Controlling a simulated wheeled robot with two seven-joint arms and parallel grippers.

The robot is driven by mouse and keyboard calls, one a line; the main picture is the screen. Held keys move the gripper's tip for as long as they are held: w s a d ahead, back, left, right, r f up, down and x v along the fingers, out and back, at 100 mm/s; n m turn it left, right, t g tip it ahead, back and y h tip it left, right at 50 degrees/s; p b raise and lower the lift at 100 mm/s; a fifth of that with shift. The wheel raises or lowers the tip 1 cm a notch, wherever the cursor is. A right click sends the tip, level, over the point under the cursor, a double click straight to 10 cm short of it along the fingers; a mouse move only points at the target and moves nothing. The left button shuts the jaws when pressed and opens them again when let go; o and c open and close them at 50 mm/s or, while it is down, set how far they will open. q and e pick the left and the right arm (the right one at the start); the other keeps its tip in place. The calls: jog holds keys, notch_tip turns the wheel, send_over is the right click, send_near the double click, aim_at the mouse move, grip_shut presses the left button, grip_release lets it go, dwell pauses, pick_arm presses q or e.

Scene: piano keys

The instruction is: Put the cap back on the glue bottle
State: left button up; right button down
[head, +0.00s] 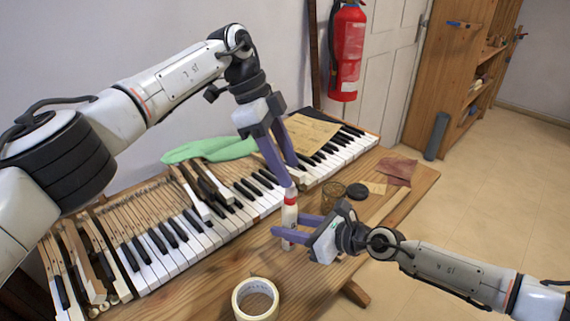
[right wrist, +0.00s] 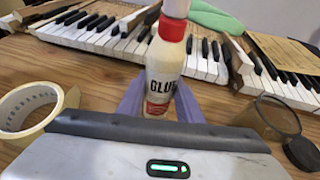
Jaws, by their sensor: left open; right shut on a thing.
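The glue bottle (head: 289,215) stands upright near the front of the keyboard, cream with a red collar (right wrist: 173,28) and a white tip (right wrist: 175,8) above it. The bottle also shows in the right wrist view (right wrist: 164,70). I cannot tell whether the white tip is the cap or the nozzle. My right gripper (head: 288,227) is shut on the bottle's body from the right. My left gripper (head: 290,178) is open, pointing down with its fingertips at the top of the bottle. No separate cap can be made out.
A tape roll (head: 238,300) lies at the table's front. A glass jar (head: 332,193), a black disc (head: 357,191) and brown cloth or sandpaper (head: 397,168) lie right of the bottle. The keyboard (head: 160,262), with loose keys, a green glove (head: 212,150) and paper (head: 312,132), runs behind.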

pick_arm(q)
jog(key=shift+o, duration=0.9)
jog(key=v, duration=0.7)
jog(key=shift+r, duration=0.25)
jog(key=shift+a, duration=0.1)
pick_arm(e)
jog(key=c, duration=1.2)
grip_release()
pick_arm(q)
jog(key=shift+r+p, duration=0.75)
pick_arm(e)
jog(key=v, duration=1)
jog(key=shift+s, duration=0.15)
